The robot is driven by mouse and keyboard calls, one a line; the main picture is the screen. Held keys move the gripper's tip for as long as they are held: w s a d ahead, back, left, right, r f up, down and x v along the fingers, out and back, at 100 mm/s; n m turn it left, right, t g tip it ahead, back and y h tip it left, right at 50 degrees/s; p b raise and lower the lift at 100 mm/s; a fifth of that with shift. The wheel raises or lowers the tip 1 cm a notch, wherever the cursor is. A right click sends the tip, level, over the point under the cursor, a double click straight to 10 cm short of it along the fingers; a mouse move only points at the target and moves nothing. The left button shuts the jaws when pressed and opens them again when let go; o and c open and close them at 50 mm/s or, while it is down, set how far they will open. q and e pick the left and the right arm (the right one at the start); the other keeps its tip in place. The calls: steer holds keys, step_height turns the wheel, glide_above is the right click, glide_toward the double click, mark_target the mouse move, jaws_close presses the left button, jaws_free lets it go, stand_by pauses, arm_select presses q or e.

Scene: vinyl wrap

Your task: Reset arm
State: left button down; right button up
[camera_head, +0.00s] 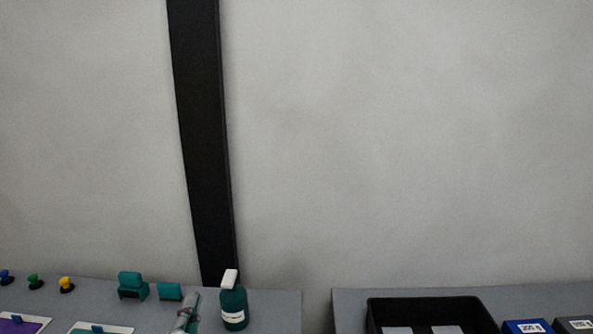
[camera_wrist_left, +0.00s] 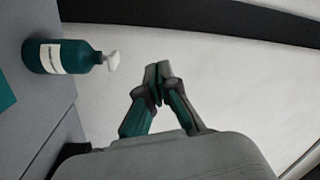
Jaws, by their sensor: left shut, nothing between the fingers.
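My left gripper (camera_wrist_left: 158,85) is shut with nothing between its fingertips in the left wrist view. Beyond its fingers is pale floor or wall; I cannot tell which. In the head view, part of my left gripper (camera_head: 186,314) shows at the bottom edge, just left of the teal spray bottle (camera_head: 234,308). The bottle has a white nozzle and a white label and stands upright on the left grey table (camera_head: 270,310). It also shows at the left of the left wrist view (camera_wrist_left: 72,57), apart from the fingers. My right gripper is in neither view.
On the left table are teal blocks (camera_head: 132,286), several small coloured knobs (camera_head: 66,284) and flat cards (camera_head: 100,328). The right table (camera_head: 348,302) holds a black bin (camera_head: 425,303) and a blue box (camera_head: 527,326). A gap separates the tables. A black pillar (camera_head: 203,140) stands behind.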

arm_select(q)
steer(key=s+a+f+n+g+y, duration=0.1)
steer(key=s+a+f+n+g, duration=0.3)
steer(key=s+f+n+g, duration=0.7)
steer(key=s+d+f+g+h, duration=0.1)
steer(key=s+d+f+g, duration=0.1)
steer(key=s+f, duration=0.55)
steer(key=s+d+f+g+h, duration=0.1)
steer(key=s+f+g+h, duration=0.2)
steer(key=s, duration=0.7)
step_height(320, 180, down, 29)
steer(key=s+g+y, duration=0.1)
steer(key=s, duration=0.1)
steer(key=s+a+f+g+b, duration=0.1)
steer(key=s+a+f, duration=0.1)
steer(key=s+f, duration=1.3)
steer(key=shift+s+a+f+m+g+y, duration=0.3)
steer(key=shift+s+f, duration=0.1)
steer(key=shift+s, duration=0.2)
